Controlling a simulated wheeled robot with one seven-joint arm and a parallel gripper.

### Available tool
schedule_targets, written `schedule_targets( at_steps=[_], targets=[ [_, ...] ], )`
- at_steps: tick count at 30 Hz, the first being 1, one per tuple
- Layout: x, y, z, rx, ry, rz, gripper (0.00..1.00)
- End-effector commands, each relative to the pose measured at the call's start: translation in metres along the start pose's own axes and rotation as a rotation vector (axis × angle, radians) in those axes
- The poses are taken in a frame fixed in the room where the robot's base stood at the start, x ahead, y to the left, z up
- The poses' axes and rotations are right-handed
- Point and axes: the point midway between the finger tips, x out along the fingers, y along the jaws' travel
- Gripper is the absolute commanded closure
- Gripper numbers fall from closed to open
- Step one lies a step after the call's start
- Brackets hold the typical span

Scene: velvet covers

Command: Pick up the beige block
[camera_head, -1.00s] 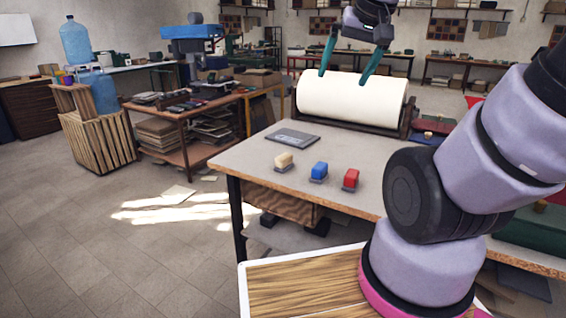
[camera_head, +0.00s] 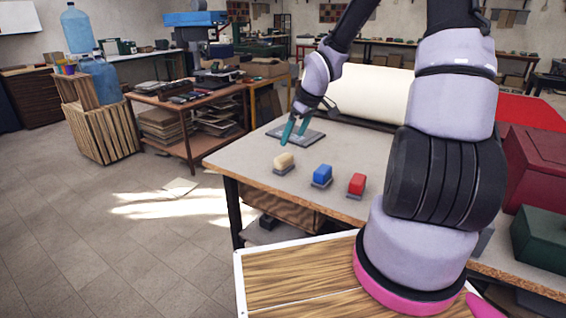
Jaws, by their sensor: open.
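The beige block (camera_head: 284,161) sits on a small dark base near the left front corner of the grey table (camera_head: 245,160). A blue block (camera_head: 322,173) and a red block (camera_head: 357,184) stand to its right in a slanting row, each on a similar base. My gripper (camera_head: 292,137), with teal fingers, is open and empty. It points down above and just behind the beige block, in front of the flat grey plate. The fingers appear apart from the block.
A flat grey plate (camera_head: 312,139) lies behind the blocks. Dark red (camera_head: 545,165) and green (camera_head: 545,236) boxes are at the right. The table's left front edge is close to the beige block.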

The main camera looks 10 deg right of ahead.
Motion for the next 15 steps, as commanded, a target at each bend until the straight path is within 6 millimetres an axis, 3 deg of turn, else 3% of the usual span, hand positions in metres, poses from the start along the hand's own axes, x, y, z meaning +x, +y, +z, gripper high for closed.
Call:
schedule_targets(
  at_steps=[15],
  targets=[
    [0.056,-0.001,-0.001,-0.005,0.003,-0.006,0.00]
  ],
)
